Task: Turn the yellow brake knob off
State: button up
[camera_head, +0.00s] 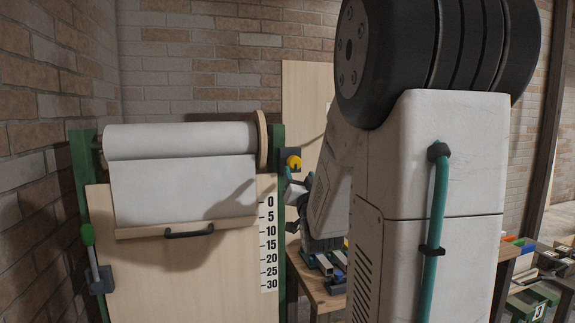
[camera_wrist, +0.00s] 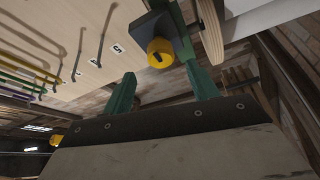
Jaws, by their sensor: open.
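The yellow brake knob (camera_head: 294,162) sits on a dark mount at the right side of the green roller frame. In the wrist view the yellow knob (camera_wrist: 160,52) has a dark slot across its face and stands just beyond my fingertips, roughly between them. My gripper (camera_wrist: 163,84) is open, with its two green fingers spread and nothing between them. In the head view my gripper (camera_head: 299,184) is just below the knob, partly hidden by my arm. I cannot tell whether a finger touches the knob.
A white roller blind (camera_head: 182,185) with a black handle hangs left of the knob, beside a 0 to 30 scale (camera_head: 269,243). A green-handled lever (camera_head: 88,236) is at the left. A wooden pegboard (camera_wrist: 88,35) with hooks is close by. A cluttered bench (camera_head: 320,291) stands below.

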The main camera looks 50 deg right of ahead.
aim_at(295, 165)
jog(key=x, duration=0.7)
jog(key=shift+a, duration=0.1)
jog(key=c, duration=1)
